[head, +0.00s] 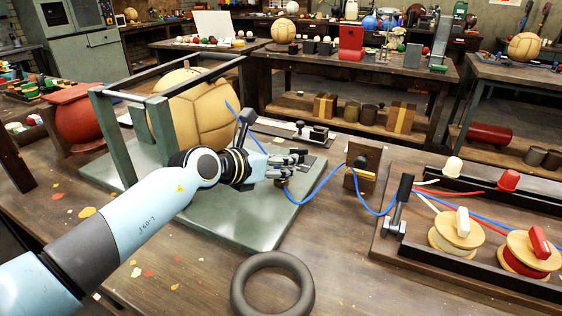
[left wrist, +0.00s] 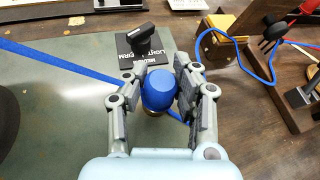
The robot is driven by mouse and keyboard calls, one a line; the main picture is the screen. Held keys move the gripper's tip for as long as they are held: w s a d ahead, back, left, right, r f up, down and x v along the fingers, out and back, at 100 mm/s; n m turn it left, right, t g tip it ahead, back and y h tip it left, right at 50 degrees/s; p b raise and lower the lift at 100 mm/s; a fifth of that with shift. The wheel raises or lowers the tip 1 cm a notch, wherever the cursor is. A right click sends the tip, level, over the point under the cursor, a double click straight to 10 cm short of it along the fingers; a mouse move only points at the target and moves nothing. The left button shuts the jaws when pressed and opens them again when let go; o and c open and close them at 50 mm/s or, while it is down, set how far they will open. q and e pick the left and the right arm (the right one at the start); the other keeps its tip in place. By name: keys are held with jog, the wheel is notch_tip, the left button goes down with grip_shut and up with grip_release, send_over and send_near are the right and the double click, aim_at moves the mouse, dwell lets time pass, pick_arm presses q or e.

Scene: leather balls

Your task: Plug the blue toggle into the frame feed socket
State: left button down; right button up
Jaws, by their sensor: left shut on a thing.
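My left gripper (head: 300,158) is over the green metal base plate (head: 245,215). In the left wrist view its fingers (left wrist: 166,75) are closed around the rounded blue toggle (left wrist: 160,88). The toggle is mostly hidden by the fingers in the head view. A blue cord (head: 322,184) runs right from near the gripper to an upright wooden block (head: 362,168). A black lever (left wrist: 140,38) rises from a dark plate lettered LIGHT, FIRM and MEDIUM, beyond the fingertips. I cannot tell which part is the frame feed socket. My right gripper is not in view.
A leather ball (head: 195,108) sits within the green frame (head: 165,130) behind my arm. A grey ring (head: 272,288) lies on the front of the bench. A wooden tray (head: 480,255) with cord spools and another black lever (head: 398,205) stands at right.

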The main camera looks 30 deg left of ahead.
pick_arm(q)
jog(key=shift+f, duration=0.15)
jog(key=c, duration=1)
grip_release()
jog(key=shift+o, duration=0.2)
jog(key=v, duration=1.2)
